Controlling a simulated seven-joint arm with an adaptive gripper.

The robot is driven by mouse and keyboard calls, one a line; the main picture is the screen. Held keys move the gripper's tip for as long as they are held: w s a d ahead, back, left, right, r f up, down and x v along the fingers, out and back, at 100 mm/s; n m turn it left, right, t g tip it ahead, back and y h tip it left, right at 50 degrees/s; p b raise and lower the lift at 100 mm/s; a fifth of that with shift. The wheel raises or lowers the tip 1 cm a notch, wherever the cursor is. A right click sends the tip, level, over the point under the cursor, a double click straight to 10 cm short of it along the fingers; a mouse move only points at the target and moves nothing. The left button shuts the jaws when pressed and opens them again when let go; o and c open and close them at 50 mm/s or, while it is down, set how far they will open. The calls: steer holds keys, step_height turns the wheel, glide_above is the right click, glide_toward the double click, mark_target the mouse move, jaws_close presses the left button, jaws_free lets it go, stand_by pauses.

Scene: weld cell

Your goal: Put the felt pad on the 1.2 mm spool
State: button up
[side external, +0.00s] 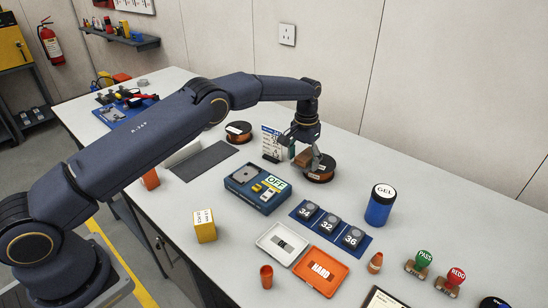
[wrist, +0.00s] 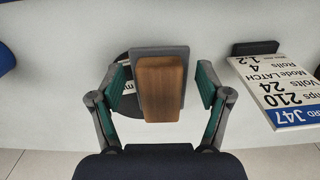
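The felt pad (wrist: 137,62) is a grey square with a brown wooden block (wrist: 160,85) on it. It lies between the two fingers of my gripper (wrist: 161,84); a narrow gap shows on each side, so the fingers look open around it. In the side view the brown block shows at my gripper (side external: 310,157). Below it is a dark spool with copper wire (side external: 320,172), its label ending in "mm" partly covered by the pad in the wrist view (wrist: 128,104). I cannot tell whether the pad touches the spool.
A job card (side external: 271,142) reading J47 and 1.2 stands left of the spool. A second copper spool (side external: 238,132) is farther left. A blue OFF box (side external: 257,188), numbered tiles (side external: 331,226) and a GEL jar (side external: 380,206) stand nearer. Bare table lies behind the spool.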

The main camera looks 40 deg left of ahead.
steer(key=shift+o, duration=0.4)
step_height(320, 180, up, 12)
step_height(320, 180, up, 10)
steer(key=t, duration=0.1)
glide_above(303, 157)
steer(key=s+a, duration=0.2)
steer(key=s, duration=0.2)
steer(key=s+a+r+t, duration=0.2)
steer(key=s+r, duration=0.7)
steer(key=s, duration=0.2)
steer(key=s+a+f+t, duration=0.1)
steer(key=s+f, duration=0.2)
steer(key=s, duration=0.9)
steer(key=s+a+f+t, duration=0.1)
steer(key=s+f, duration=0.3)
steer(key=s, duration=0.9)
steer(key=shift+f+t, duration=0.3)
